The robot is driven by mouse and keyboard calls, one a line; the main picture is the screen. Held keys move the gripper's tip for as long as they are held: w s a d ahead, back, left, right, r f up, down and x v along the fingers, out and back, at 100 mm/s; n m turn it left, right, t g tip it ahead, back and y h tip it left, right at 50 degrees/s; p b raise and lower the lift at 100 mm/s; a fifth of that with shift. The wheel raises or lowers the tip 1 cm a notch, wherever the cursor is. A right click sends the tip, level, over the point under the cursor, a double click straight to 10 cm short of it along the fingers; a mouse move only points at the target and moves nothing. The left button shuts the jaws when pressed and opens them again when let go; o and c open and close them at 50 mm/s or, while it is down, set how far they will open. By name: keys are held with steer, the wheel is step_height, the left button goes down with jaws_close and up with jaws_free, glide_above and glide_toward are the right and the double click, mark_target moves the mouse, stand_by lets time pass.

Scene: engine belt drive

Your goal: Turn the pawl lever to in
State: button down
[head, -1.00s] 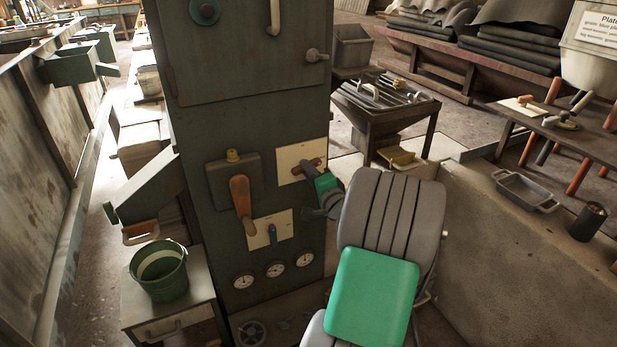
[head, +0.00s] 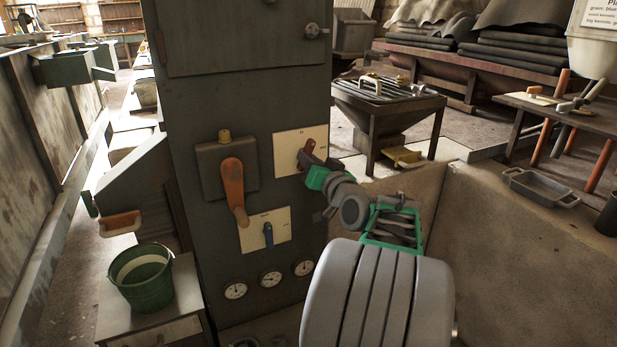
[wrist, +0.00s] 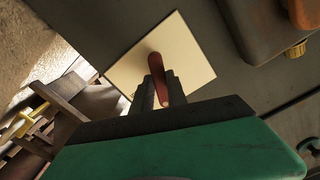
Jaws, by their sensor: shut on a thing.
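A red lever (head: 306,152) sits on the upper cream plate (head: 288,143) on the front of the dark cabinet. The plate's lettering is too small to read. My gripper (head: 309,160) has come in from the right and is shut on the red lever. In the wrist view the red lever (wrist: 158,66) shows between the two dark fingers (wrist: 157,90), with the cream plate (wrist: 190,55) behind. The fingers hide part of the lever, so its exact angle is hard to tell.
A large orange handle (head: 233,185) on a grey switch box is left of the lever. A green bucket (head: 143,277) stands at the lower left. A concrete wall (head: 500,240) runs at right.

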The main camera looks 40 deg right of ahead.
steer(key=n+b, duration=0.4)
steer(key=b, duration=0.2)
steer(key=shift+n, duration=0.4)
steer(key=shift+d, duration=0.1)
steer(key=c, duration=1.3)
jaws_free()
steer(key=shift+s, duration=0.1)
